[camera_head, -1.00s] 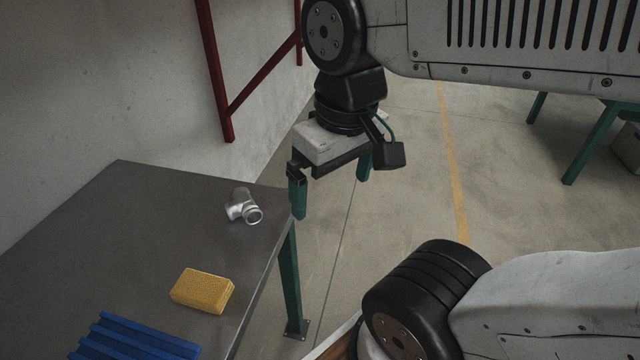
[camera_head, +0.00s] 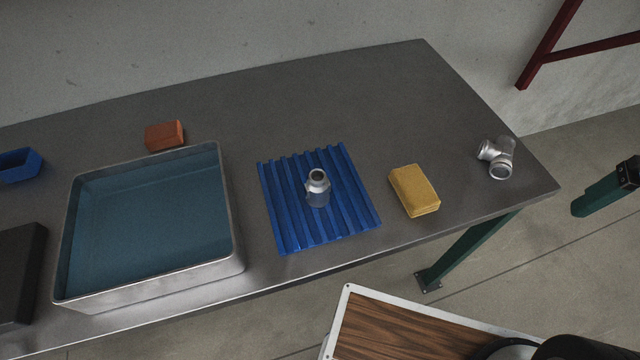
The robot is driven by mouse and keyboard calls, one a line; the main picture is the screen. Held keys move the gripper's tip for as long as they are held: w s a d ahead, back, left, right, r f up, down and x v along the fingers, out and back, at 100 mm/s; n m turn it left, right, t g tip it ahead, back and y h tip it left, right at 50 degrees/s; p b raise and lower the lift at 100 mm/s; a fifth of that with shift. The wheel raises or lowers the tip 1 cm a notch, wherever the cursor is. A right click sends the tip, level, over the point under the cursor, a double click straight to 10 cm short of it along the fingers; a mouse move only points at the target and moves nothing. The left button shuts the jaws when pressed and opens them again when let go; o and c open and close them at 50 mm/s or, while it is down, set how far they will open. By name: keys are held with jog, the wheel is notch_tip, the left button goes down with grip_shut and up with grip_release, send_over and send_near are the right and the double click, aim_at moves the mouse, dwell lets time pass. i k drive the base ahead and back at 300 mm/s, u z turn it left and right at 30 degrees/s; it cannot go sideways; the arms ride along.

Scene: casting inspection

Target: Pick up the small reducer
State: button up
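The small reducer is a short silver metal piece (camera_head: 318,189) with a narrower open neck. It stands upright on a blue ribbed mat (camera_head: 272,226) near the middle of the table. Of my gripper, only one green finger (camera_head: 603,190) and its dark mount show at the right edge. It is beyond the table's right end, well away from the reducer. Floor shows beside this finger with nothing against it. The other finger is out of view; a second ago both stood wide apart and empty.
A yellow sponge-like block (camera_head: 414,190) lies right of the mat, and a silver branched pipe fitting (camera_head: 497,158) is near the table's right end. A deep metal tub (camera_head: 240,215) with a blue-green inside stands left. An orange block (camera_head: 164,135) and blue bin (camera_head: 20,165) are behind.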

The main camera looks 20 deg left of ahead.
aim_at(318, 186)
jog(key=z, duration=0.75)
jog(key=k, duration=1)
jog(key=u, duration=0.3)
